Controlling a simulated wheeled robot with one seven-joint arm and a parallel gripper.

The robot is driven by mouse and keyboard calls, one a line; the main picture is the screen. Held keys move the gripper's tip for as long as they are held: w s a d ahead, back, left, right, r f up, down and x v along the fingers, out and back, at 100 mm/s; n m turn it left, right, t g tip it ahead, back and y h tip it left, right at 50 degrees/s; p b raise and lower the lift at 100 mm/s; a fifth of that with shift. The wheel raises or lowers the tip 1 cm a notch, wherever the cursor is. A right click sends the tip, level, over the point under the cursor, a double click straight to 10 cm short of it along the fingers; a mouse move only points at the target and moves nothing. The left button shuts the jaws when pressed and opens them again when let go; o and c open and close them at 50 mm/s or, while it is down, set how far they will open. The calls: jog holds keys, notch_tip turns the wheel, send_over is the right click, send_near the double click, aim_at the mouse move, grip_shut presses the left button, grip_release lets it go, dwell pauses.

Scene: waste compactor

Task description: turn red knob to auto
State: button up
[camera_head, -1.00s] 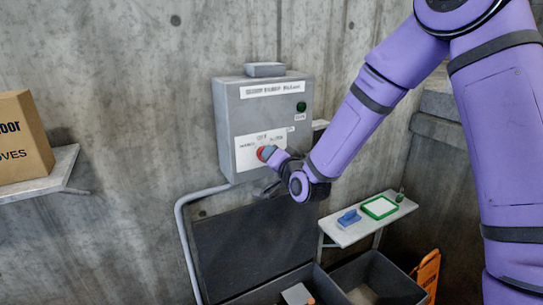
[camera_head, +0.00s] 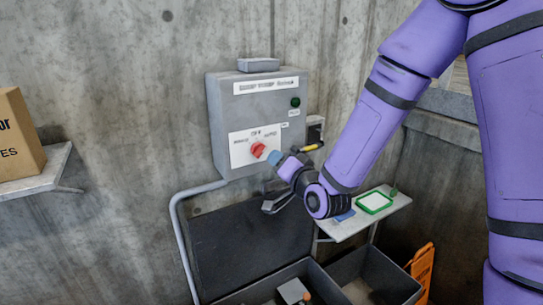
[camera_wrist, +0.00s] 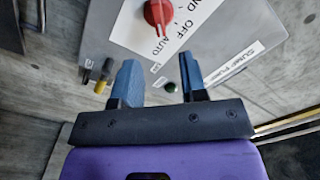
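The red knob (camera_head: 258,150) sits on a white label plate low on the front of a grey control box (camera_head: 243,102). In the wrist view the knob (camera_wrist: 158,12) is at the top edge, partly cut off, with its lower end toward the printed AUTO; OFF is printed to the right. The exact pointer setting is hard to tell. My gripper (camera_head: 276,160) is just right of and below the knob, apart from it. In the wrist view my gripper (camera_wrist: 160,80) is open, with two blue fingertips spread and nothing between them.
A green button (camera_head: 295,102) is at the box's upper right. A black part with a yellow lever (camera_head: 309,148) is at its right side. Open dark bins (camera_head: 372,277) stand below. A small shelf (camera_head: 345,230) holds a green-framed item. A cardboard box (camera_head: 18,137) is at left.

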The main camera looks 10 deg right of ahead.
jog(key=shift+v, duration=1.55)
jog(key=shift+w, duration=0.1)
jog(key=s+d+r+n+g+h, duration=0.4)
jog(key=s+d+r+g+h, duration=0.15)
jog(key=s+d+r, duration=0.45)
jog(key=s+d+r+g, duration=0.2)
jog(key=s+d+g, duration=0.1)
jog(key=s, duration=0.6)
jog(key=s+d+r+g+h, duration=0.1)
jog(key=s+d+r+g, duration=0.1)
jog(key=s+d, duration=0.3)
jog(key=s+g, duration=0.1)
jog(key=s, duration=0.3)
jog(key=shift+s+n, duration=0.25)
jog(key=shift+n, duration=0.05)
